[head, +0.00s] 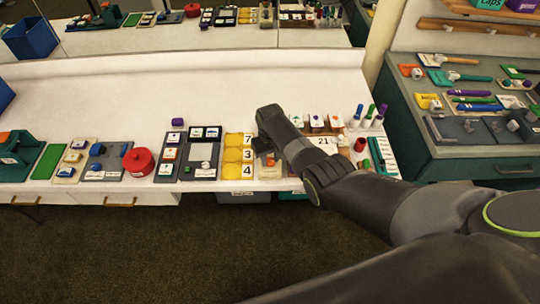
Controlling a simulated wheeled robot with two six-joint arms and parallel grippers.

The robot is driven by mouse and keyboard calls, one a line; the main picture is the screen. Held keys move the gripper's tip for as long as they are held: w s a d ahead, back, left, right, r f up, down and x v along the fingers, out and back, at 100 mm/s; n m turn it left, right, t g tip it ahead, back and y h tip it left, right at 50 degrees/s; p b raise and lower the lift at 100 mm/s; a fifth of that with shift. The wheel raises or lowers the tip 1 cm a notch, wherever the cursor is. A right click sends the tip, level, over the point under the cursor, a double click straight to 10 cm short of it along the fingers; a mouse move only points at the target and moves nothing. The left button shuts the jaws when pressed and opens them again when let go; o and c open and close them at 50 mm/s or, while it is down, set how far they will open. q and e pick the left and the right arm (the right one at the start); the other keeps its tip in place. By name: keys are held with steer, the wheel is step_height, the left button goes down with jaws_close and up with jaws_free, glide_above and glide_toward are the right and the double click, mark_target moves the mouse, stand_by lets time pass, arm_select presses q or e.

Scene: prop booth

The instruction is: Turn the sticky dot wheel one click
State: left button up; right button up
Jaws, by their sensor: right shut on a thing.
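My right gripper (266,157) reaches over the white counter from the right and points down at a small board just right of the yellow number cards (238,155). It is shut on a small part there, which I take to be the sticky dot wheel. The gripper and wrist hide the wheel almost wholly, so its dots and its turn position cannot be read. My left gripper is not in view.
Left of the gripper stand dark card boards (203,150) and a red round pot (138,160). Small bottles (369,115) stand at right, near a grey tool cabinet (450,150). A mirror backs the counter.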

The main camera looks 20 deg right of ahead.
mark_target(270, 160)
steer(key=shift+r+n+p, duration=0.1)
steer(key=shift+n+p, duration=0.2)
steer(key=shift+n, duration=1.7)
steer(key=shift+w, duration=0.1)
steer(key=o, duration=1)
steer(key=shift+c, duration=0.2)
steer(key=shift+r+p, duration=0.3)
steer(key=shift+r, duration=0.35)
step_height(270, 160, up, 5)
steer(key=shift+f+p, duration=0.1)
steer(key=shift+p, duration=0.35)
step_height(270, 160, up, 11)
steer(key=b, duration=0.1)
